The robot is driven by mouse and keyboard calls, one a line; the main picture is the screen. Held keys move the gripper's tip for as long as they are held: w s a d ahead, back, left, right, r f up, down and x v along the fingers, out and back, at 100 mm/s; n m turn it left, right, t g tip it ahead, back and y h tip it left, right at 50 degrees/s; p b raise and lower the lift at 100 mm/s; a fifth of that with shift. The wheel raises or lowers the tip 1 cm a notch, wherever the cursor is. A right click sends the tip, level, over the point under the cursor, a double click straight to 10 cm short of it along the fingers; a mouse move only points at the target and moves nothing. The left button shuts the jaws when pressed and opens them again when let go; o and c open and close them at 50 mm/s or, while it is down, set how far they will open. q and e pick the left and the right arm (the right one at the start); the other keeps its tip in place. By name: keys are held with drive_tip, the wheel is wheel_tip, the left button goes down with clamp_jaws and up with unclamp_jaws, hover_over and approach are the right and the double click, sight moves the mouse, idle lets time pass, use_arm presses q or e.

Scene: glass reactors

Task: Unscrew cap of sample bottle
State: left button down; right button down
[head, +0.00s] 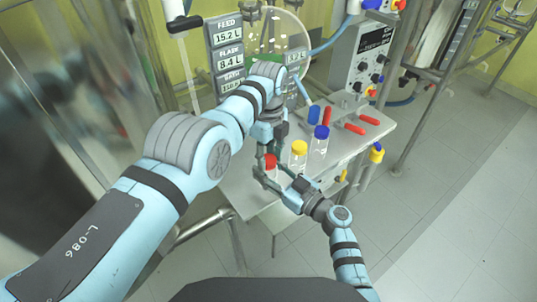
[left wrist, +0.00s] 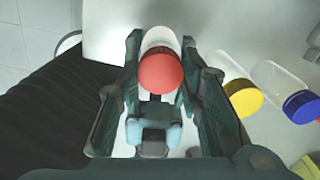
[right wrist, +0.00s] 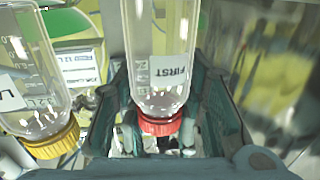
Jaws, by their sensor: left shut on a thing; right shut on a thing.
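The sample bottle is clear, with a label reading "FIRST" in the right wrist view (right wrist: 170,72), and its red cap (head: 270,161) sits at its neck. My left gripper (head: 266,157) comes from above and is shut at the red cap, which also shows between its fingers in the left wrist view (left wrist: 160,72). My right gripper (head: 270,170) comes from the lower right and is shut on the bottle's body, close to the cap. In the head view the grippers mostly hide the bottle's body.
A yellow-capped bottle (head: 299,148) and a blue-capped bottle (head: 321,132) stand close by to the right on the grey table (head: 345,150). Several red-handled items (head: 355,129) lie behind them. Digital displays (head: 227,38) and a glass vessel (head: 283,35) stand at the back.

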use_arm(q)
drive_tip(key=n, duration=0.8)
drive_tip(key=shift+n, duration=0.3)
drive_tip(key=n, duration=0.9)
drive_tip(key=shift+n, duration=0.4)
drive_tip(key=n, duration=0.4)
drive_tip(key=shift+n, duration=0.3)
drive_tip(key=n, duration=0.5)
drive_tip(key=shift+r, duration=0.1)
drive_tip(key=n, duration=0.4)
drive_tip(key=shift+n, duration=0.3)
drive_tip(key=n, duration=0.3)
drive_tip(key=shift+n, duration=0.3)
drive_tip(key=n, duration=0.4)
drive_tip(key=shift+r, duration=0.15)
drive_tip(key=shift+r, duration=0.95)
